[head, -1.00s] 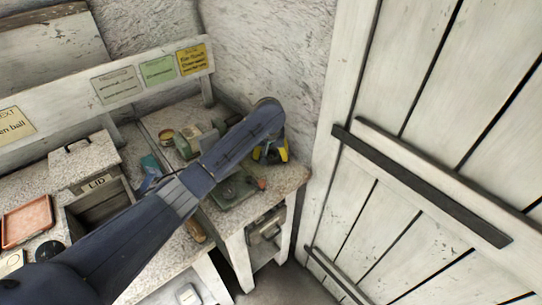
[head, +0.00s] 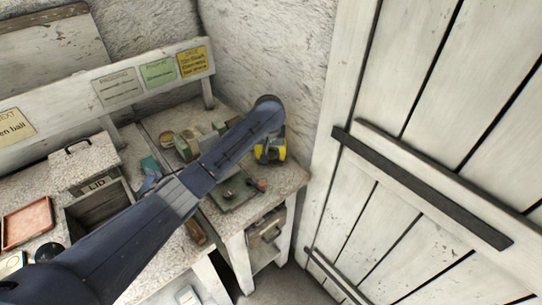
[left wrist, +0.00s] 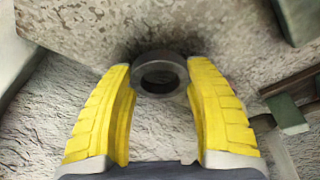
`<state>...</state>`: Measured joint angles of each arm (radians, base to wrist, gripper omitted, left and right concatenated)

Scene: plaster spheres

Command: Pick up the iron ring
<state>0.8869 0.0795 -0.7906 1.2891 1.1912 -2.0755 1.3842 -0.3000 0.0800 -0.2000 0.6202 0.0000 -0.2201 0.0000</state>
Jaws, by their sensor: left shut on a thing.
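The iron ring (left wrist: 160,58) is a small dark grey ring in the left wrist view, between the yellow fingertips of my left gripper (left wrist: 160,76). The fingers are shut on its two sides, and its hole faces the camera. Speckled bench surface shows behind it; I cannot tell whether the ring touches it. In the head view my left gripper (head: 270,152) is over the bench's back right corner, partly covered by my own arm. I cannot make out the ring there. My right gripper is in neither view.
A lidded box (head: 85,160) and an orange tray (head: 27,222) are at left. A white plank door (head: 430,150) stands right.

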